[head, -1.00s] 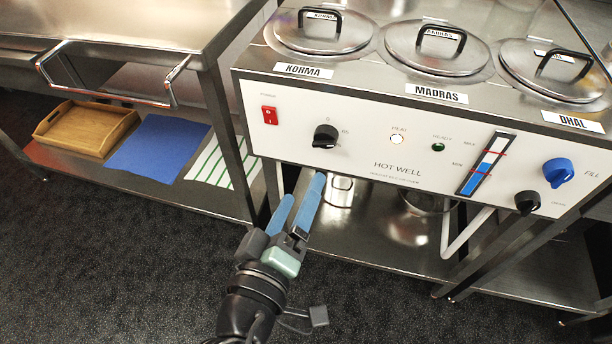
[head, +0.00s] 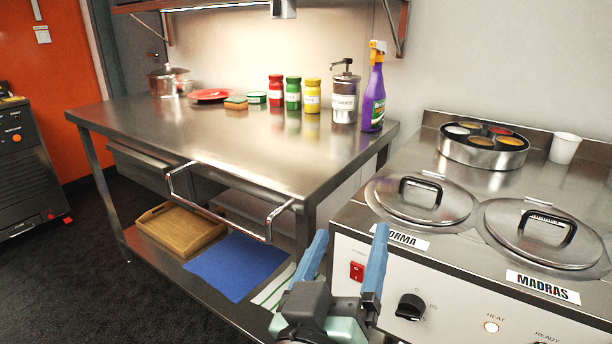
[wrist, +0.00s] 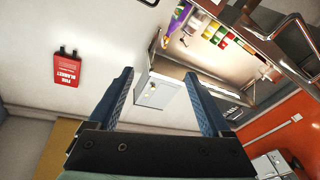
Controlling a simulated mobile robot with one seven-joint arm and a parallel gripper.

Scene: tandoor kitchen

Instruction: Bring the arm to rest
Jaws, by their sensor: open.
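My gripper (head: 345,268) is open, its two blue fingers apart with nothing between them. In the head view it is at the lower middle, pointing up, in front of the gap between the steel table (head: 235,150) and the hot well (head: 345,240). In the wrist view the open fingers (wrist: 160,95) point toward a wall, with the table and its bottles tilted at the upper right. The rest of my arm is mostly out of view below.
The hot well's KORMA lid (head: 420,203) and MADRAS lid (head: 545,235) are near on the right. The table's rail handle (head: 225,205) sticks out left of my gripper. A purple spray bottle (head: 373,95) stands at the table's right end. Floor (head: 95,270) at lower left is clear.

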